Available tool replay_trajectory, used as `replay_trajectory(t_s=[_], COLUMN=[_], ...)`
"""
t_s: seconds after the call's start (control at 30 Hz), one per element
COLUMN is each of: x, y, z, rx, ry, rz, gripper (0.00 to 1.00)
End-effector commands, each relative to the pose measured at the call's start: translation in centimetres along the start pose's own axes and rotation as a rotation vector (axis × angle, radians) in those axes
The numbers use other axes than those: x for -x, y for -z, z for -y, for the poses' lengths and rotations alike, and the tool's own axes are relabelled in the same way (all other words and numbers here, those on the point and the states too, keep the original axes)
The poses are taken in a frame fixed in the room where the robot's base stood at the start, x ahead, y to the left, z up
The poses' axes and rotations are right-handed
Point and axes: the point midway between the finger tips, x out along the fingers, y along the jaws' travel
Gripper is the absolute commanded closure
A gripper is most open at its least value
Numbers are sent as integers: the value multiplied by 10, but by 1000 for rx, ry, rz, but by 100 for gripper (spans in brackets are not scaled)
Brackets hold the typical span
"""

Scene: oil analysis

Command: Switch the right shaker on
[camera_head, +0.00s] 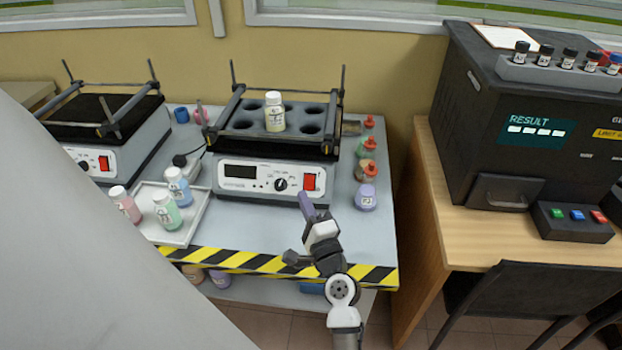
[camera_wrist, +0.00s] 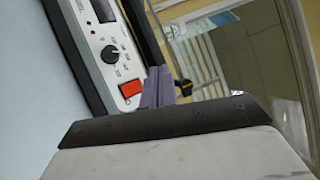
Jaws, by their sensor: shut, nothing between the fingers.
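The right shaker (camera_head: 255,182) stands on the grey bench with a dark display, a black knob (camera_head: 281,184) and a red switch (camera_head: 310,181) on its front panel. Its black rack holds one small bottle (camera_head: 274,112) with a pale yellow-green content. My gripper (camera_head: 306,204) is shut and empty, its purple fingertips just in front of and slightly below the red switch. In the wrist view the fingertips (camera_wrist: 158,85) are together, close beside the red switch (camera_wrist: 131,88). I cannot tell whether they touch it. The display (camera_wrist: 103,10) looks dark.
The left shaker (camera_head: 95,150) stands further left. A white tray (camera_head: 185,235) with several bottles lies in front. A black analyser (camera_head: 480,120) stands on a wooden table at the right.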

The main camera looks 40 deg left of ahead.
Motion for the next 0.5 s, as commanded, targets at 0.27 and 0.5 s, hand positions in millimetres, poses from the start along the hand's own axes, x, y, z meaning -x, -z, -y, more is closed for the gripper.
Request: replay_trajectory(t_s=[0.27, 0.5], x=[-12, -36], y=[9, 27], z=[-10, -28], rx=[1, 2], ry=[2, 2], rz=[-1, -2], gripper=[100, 100])
